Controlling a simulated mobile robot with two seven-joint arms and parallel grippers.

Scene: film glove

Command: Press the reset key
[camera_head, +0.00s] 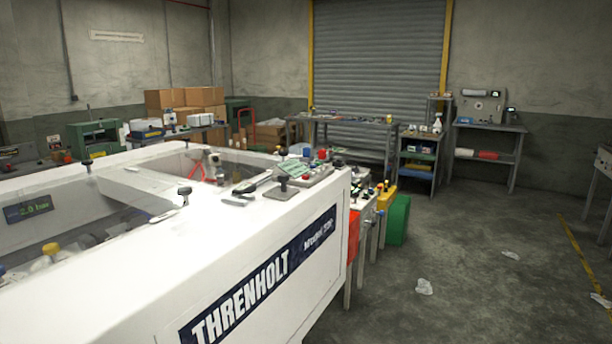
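A large white machine (270,225) marked THRENHOLT fills the left and lower part of the view. On its near right top corner is a small control panel (312,176) with a red button (322,154) and several small keys. A green display or card (294,168) stands beside it on the left. The key labels are too small to read, so I cannot tell which one is the reset key. Neither of my grippers is in view.
Behind the panel stand more consoles with coloured knobs, a yellow box (386,197) and a green bin (399,220). Workbenches (490,128) line the back wall near a roller shutter (378,70). The floor at right is mostly clear, with scraps of paper (424,287).

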